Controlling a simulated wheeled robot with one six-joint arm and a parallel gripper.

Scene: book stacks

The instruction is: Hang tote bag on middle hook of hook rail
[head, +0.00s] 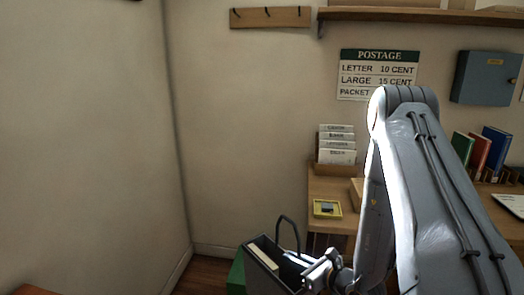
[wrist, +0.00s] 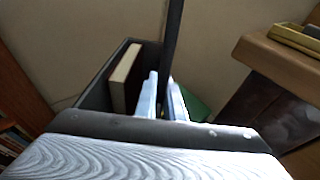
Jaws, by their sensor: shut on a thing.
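The dark grey tote bag (head: 264,258) is low at the bottom centre of the head view, open at the top, with its loop handle (head: 281,219) standing up. It also shows in the wrist view (wrist: 95,97), with a pale-edged book (wrist: 125,80) inside. My gripper (wrist: 163,98) is shut on the tote bag, with the dark handle strap running up between its fingers. In the head view my gripper (head: 296,261) is at the bag's right side. The wooden hook rail (head: 252,19) is high on the back wall, with dark hooks; the middle hook (head: 267,12) is bare.
A wooden desk (head: 335,188) stands right of the bag, with a yellow tray (head: 327,208) and a card rack (head: 336,150). A shelf (head: 400,14) juts out right beside the rail. A green object (head: 236,272) is partly hidden behind the bag. The wall below the rail is clear.

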